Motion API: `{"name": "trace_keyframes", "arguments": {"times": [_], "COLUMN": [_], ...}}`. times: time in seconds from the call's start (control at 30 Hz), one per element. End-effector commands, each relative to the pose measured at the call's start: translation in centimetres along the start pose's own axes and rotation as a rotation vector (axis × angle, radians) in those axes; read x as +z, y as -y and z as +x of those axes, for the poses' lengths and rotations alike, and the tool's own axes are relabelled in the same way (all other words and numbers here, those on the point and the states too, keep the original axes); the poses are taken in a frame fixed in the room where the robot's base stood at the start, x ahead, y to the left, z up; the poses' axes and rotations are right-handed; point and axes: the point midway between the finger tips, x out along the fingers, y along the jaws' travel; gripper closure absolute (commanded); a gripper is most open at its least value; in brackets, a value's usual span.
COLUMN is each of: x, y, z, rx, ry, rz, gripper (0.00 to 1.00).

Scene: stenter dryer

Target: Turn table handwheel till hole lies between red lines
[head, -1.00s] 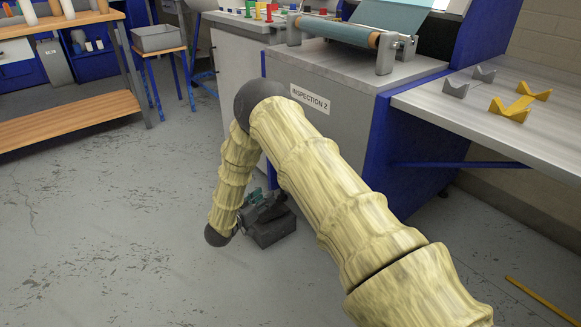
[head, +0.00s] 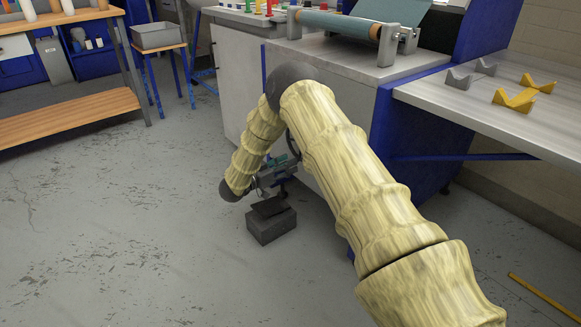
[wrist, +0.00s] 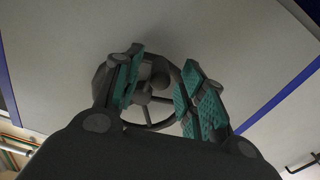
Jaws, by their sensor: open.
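The dark handwheel (wrist: 152,124) is on the pale panel in the wrist view, with its rim, spokes and hub partly hidden by my fingers. In the head view, only a dark arc of it (head: 292,146) shows beside the inspection table's side. My gripper (wrist: 160,88) is open, its teal-padded fingers to the left and right in front of the wheel; I cannot tell if they touch it. My gripper also shows in the head view (head: 282,168), low beside the table. No hole or red lines can be made out.
The grey inspection table (head: 350,58) carries a blue cloth roll (head: 340,24) on top. A dark block-like box (head: 270,226) sits on the floor below my gripper. A side bench (head: 450,105) with yellow and grey V-blocks is at right. Open floor lies left.

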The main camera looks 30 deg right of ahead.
Motion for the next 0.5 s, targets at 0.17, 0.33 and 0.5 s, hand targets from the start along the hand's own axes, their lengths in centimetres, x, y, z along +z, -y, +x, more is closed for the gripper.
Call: {"name": "trace_keyframes", "arguments": {"times": [0.17,0.33,0.5], "x": [0.1,0.0,0.0], "y": [0.0,0.0,0.0], "z": [1.6,2.0,2.0], "rx": [-0.001,-0.001,-0.001], "ry": [0.000,0.001,0.000], "rz": [0.000,-0.001,-0.001], "gripper": [0.59,0.59,0.59]}}
